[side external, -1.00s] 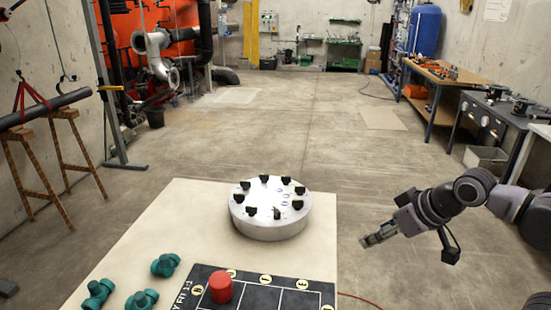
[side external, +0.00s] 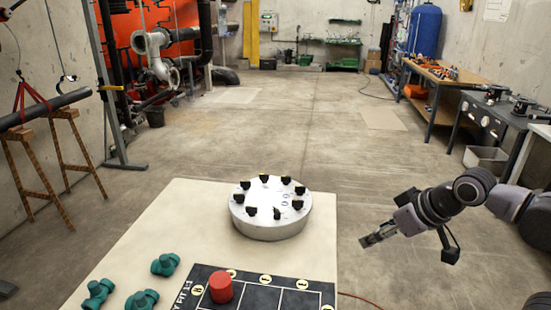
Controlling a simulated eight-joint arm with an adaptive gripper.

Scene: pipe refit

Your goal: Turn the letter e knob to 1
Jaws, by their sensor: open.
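A round silver-white drum (side external: 270,228) stands at the back right of the pale table. Several small black knobs sit in a ring on its top, among them one at the back (side external: 264,178), one at the right (side external: 300,190) and one at the front (side external: 277,213). The blue marks on the top are too small to read, so I cannot tell which knob is letter e or where any knob points. My gripper (side external: 368,241) is open and empty, in the air to the right of the drum and past the table's right edge, apart from every knob.
Several green pipe fittings (side external: 165,264) lie at the left. The table (side external: 165,215) is bare left of the drum.

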